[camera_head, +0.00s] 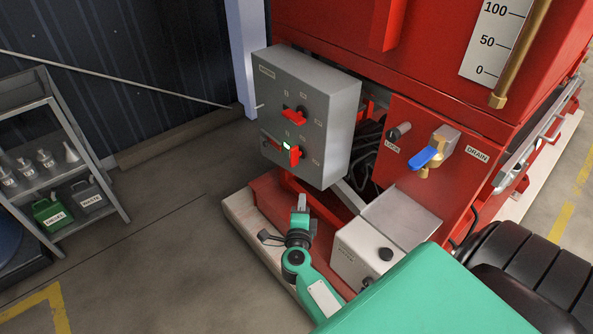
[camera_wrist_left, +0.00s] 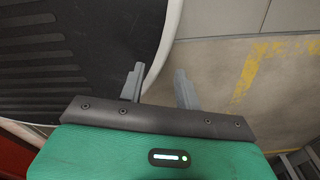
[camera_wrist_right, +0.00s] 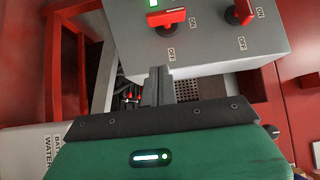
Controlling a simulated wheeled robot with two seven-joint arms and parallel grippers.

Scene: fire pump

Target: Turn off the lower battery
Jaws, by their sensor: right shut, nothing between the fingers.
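The grey battery switch box (camera_head: 335,125) is on the red pump's left side. Its lower red knob (camera_head: 295,157) has a lit green light beside it; in the right wrist view this knob (camera_wrist_right: 166,17) points toward an ON label. The upper red knob (camera_head: 294,116) shows at the right in that view (camera_wrist_right: 240,12), turned toward OFF, with no lit light visible. My right gripper (camera_head: 301,203) is shut and empty, below and apart from the box; its fingers (camera_wrist_right: 157,85) are together. My left gripper (camera_wrist_left: 160,82) is open and empty, seen only in its wrist view.
A white battery water box (camera_head: 370,250) stands right of my right gripper. A blue-handled drain valve (camera_head: 428,157) and a lock knob (camera_head: 399,131) are on the red panel. A shelf (camera_head: 85,148) with cans and bottles stands at the left. The floor between is clear.

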